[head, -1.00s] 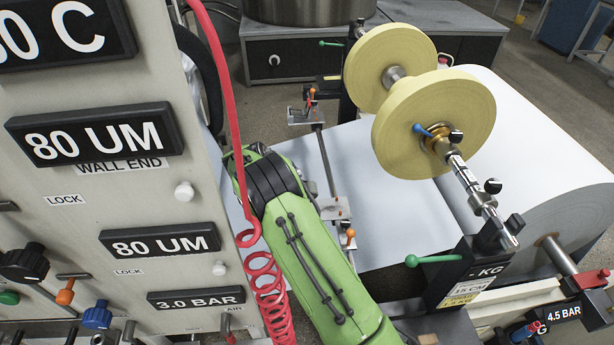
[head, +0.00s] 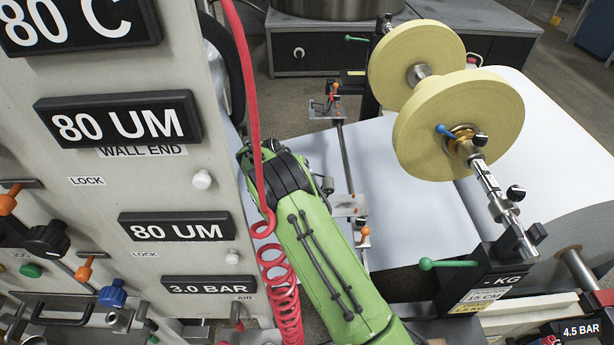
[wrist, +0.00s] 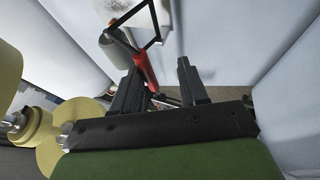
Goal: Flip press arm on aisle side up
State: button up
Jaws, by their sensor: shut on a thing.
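In the wrist view, my gripper (wrist: 160,92) reaches forward with its two dark fingers spaced apart. A red bar (wrist: 143,66), which looks like the press arm, runs down between the fingers, close to the left one. It is held there, though the exact contact is hard to see. A thin black rod frame (wrist: 125,20) joins its upper part. In the head view, my green arm hides the gripper and the red bar, so I cannot tell the bar's tilt there.
Yellow tape rolls (head: 455,123) sit on a shaft at the right, also showing at the wrist view's left. A white web (head: 415,205) spreads behind my arm. The grey control panel (head: 95,225) and a red coiled hose (head: 281,290) are close on the left.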

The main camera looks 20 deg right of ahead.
jog(key=shift+o, duration=1.2)
jog(key=shift+a+f, duration=0.45)
jog(key=shift+a, duration=0.05)
jog(key=shift+r, duration=0.1)
jog(key=shift+w+r, duration=0.1)
jog(key=r+p, duration=0.1)
jog(key=r, duration=0.2)
jog(key=r+p, duration=0.1)
jog(key=r, duration=0.6)
jog(key=shift+d+r+p, duration=0.1)
jog(key=shift+d+p, duration=0.2)
jog(key=shift+p, duration=0.1)
jog(key=shift+d, duration=0.1)
